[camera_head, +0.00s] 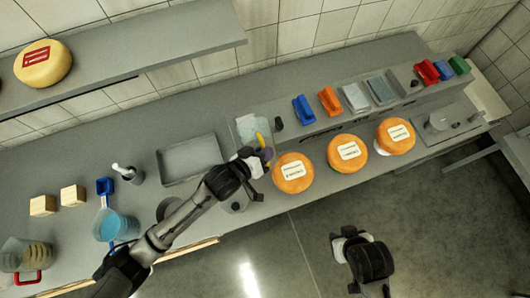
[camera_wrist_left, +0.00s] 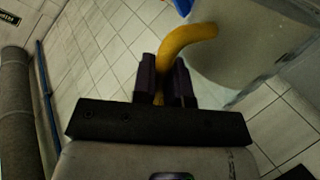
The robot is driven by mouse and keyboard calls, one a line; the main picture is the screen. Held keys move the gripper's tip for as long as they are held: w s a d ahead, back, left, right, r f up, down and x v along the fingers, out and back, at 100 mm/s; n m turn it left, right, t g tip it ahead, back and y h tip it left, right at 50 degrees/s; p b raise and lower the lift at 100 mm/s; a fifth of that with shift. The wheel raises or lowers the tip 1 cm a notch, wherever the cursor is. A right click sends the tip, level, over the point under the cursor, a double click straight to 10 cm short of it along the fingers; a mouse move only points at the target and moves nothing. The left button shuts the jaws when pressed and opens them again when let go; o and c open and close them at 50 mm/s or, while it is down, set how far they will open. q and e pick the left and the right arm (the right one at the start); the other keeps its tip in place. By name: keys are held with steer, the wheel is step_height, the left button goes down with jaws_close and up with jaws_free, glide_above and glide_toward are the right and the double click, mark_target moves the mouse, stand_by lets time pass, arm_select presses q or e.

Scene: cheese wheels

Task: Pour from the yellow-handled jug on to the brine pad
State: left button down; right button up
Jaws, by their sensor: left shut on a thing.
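The yellow-handled jug (camera_head: 245,126) is clear and sits at the right of the metal tray in the head view. My left gripper (camera_head: 264,153) is shut on its yellow handle. In the left wrist view the dark fingers of my left gripper (camera_wrist_left: 165,85) close on the curved handle, and the clear jug body (camera_wrist_left: 255,38) is at the upper right. I cannot tell the jug's tilt or what is in it. Two grey pads, a lighter one (camera_head: 355,97) and a darker one (camera_head: 381,89), lie on the raised ledge; I cannot tell which is the brine pad. My right gripper (camera_head: 349,236) hangs over the floor, its fingers unclear.
Several orange cheese wheels (camera_head: 293,181) line the counter's front edge. A blue brush (camera_head: 304,109) and an orange one (camera_head: 330,101) lie left of the pads. A metal tray (camera_head: 190,178), a blue-handled jug (camera_head: 109,225) and a red-handled jug (camera_head: 28,262) stand left.

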arm_select(q)
steer(key=shift+w+a+r+n+g, duration=0.2)
steer(key=shift+w+r+n+g, duration=0.25)
steer(key=shift+w, duration=0.2)
steer(key=shift+w+a+r+p, duration=0.1)
steer(key=shift+w+r+p, duration=0.05)
steer(key=shift+w+p, duration=0.2)
steer(key=shift+g, duration=0.25)
steer(key=shift+a+r+n+p, duration=0.15)
steer(key=shift+n+p, duration=0.1)
steer(key=shift+p, duration=0.2)
stand_by(0.3)
steer(key=shift+w, duration=0.1)
stand_by(0.3)
